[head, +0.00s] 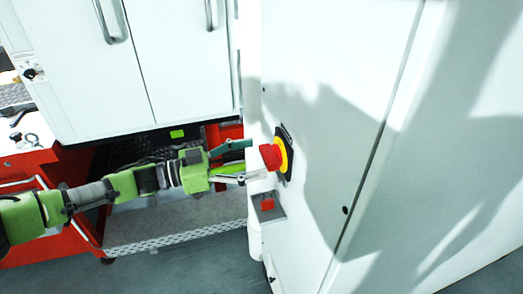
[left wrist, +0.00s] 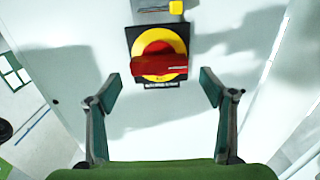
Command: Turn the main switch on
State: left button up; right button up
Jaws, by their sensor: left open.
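The main switch has a red handle (head: 270,157) on a yellow disc (head: 284,155) and a black plate, mounted on a white cabinet. In the left wrist view, the red handle (left wrist: 158,64) lies crosswise over the yellow disc (left wrist: 150,47). My left gripper (head: 246,160) is just left of the handle in the head view, its fingers pointing at the cabinet. In the left wrist view my left gripper (left wrist: 161,90) is open and empty, with one finger on each side of the switch and apart from it. My right gripper does not show.
A grey box with a red part (head: 267,204) sits on the cabinet just below the switch. The white cabinet (head: 350,60) fills the right side. White doors (head: 180,60) and a red tool cart (head: 30,175) stand at the left. Shadows fall on the cabinet.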

aim_at(271, 157)
pick_arm(q)
jog(key=shift+w+d+r, duration=0.1)
jog(key=shift+w+d, duration=0.1)
jog(key=shift+d, duration=0.5)
jog(key=shift+w+d, duration=0.1)
jog(key=shift+d, duration=0.55)
jog(key=shift+w, duration=0.1)
jog(key=shift+c, duration=0.7)
jog(key=c, duration=1)
jog(key=shift+o, duration=0.2)
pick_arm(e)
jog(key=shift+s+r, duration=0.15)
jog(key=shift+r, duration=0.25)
